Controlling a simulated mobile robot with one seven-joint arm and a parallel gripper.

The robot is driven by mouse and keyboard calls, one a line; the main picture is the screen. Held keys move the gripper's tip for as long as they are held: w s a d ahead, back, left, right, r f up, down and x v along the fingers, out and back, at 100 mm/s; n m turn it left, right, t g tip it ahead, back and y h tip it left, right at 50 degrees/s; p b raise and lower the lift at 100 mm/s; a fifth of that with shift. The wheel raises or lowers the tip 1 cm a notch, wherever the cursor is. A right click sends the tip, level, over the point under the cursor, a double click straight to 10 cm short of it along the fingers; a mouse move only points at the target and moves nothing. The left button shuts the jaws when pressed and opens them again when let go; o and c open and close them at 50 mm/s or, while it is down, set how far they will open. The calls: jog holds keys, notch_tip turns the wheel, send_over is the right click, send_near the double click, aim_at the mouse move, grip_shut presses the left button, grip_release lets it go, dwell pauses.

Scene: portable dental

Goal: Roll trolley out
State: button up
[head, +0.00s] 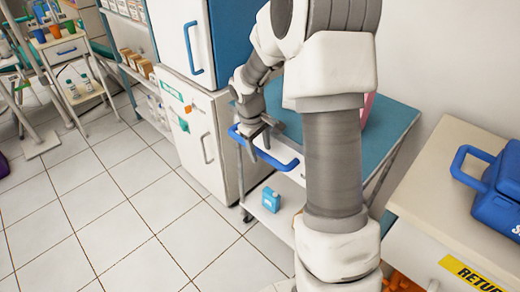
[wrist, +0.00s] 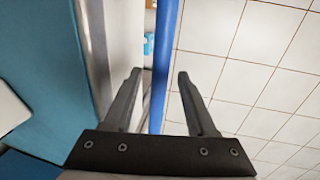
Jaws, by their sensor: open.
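The trolley (head: 392,118) has a blue top, a white front and a lower shelf, and stands against the wall right of the white cabinet. Its blue handle (head: 280,163) runs along the front edge. My gripper (head: 259,149) is at the handle with its fingers pointing down. In the wrist view the blue handle bar (wrist: 165,50) passes between the two open fingers of my gripper (wrist: 159,74), with gaps on both sides. My arm hides part of the trolley's top and right side.
A small blue box (head: 271,199) sits on the trolley's lower shelf. The white cabinet (head: 207,140) is close on the left. A counter (head: 440,225) with a blue case (head: 497,190) is at the right. The tiled floor (head: 120,205) in front and left is clear.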

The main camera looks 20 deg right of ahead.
grip_shut()
dwell(1.4)
